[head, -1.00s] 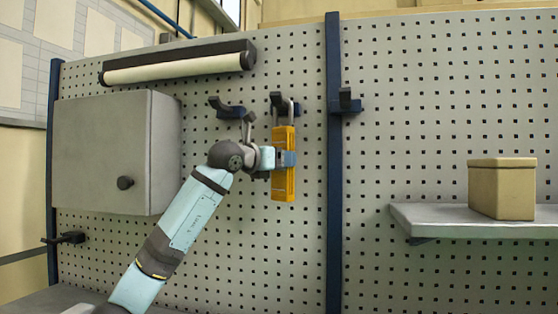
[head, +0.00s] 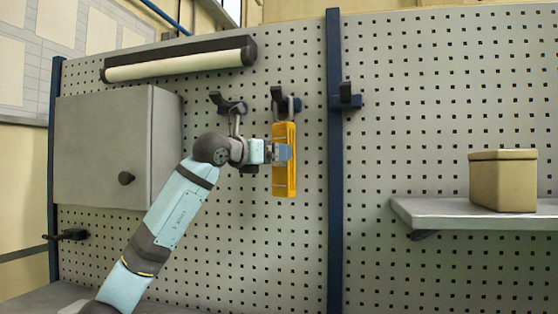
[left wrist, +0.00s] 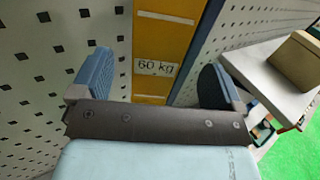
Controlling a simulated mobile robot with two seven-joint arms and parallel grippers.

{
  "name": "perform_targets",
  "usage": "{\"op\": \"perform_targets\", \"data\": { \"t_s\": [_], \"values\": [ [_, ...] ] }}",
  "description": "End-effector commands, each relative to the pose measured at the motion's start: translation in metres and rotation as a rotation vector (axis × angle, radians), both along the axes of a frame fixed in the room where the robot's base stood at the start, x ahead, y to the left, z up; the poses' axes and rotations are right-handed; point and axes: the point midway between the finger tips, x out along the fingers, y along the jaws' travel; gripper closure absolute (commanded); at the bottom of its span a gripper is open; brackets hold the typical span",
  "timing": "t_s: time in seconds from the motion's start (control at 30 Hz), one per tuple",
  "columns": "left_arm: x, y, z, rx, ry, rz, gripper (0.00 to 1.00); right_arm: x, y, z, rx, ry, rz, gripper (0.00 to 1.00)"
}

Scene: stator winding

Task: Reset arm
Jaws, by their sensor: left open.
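My left arm reaches up from the lower left in the head view, with its gripper (head: 281,152) beside a yellow hanging piece (head: 284,180). The piece hangs upright from a dark hook (head: 279,95) on the pegboard. In the left wrist view my left gripper (left wrist: 150,85) is open, with one blue finger on each side of the yellow piece (left wrist: 160,40). Gaps show between the fingers and the piece. My right gripper is not in view.
A grey cabinet (head: 100,150) with a dark knob hangs at the left, under a long lamp (head: 180,62). An empty hook (head: 228,104) sits left of the piece. A shelf (head: 440,212) with a tan box (head: 503,182) is at the right. A blue post (head: 335,220) stands between.

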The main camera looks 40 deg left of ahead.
Motion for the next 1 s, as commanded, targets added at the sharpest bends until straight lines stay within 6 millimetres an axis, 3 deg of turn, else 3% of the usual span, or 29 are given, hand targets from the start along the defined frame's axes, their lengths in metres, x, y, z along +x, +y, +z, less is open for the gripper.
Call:
{"op": "perform_targets", "data": {
  "t_s": [0.03, 0.2, 0.4, 0.6, 1.0],
  "values": [
    [-0.014, 0.001, -0.005, 0.004, -0.002, 0.003, 0.07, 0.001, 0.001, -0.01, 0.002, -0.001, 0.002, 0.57],
    [-0.053, 0.002, -0.004, 0.004, -0.002, 0.003, 0.07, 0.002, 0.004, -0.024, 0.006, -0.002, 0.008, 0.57],
    [-0.087, 0.002, -0.002, 0.002, -0.001, 0.002, 0.07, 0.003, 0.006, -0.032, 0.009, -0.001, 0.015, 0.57],
    [-0.1, 0.002, -0.001, 0.001, -0.001, 0.001, 0.07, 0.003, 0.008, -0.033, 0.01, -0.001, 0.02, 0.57],
    [-0.101, 0.002, 0.0, 0.001, -0.001, 0.0, 0.07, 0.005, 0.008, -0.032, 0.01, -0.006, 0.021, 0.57]
  ]
}}
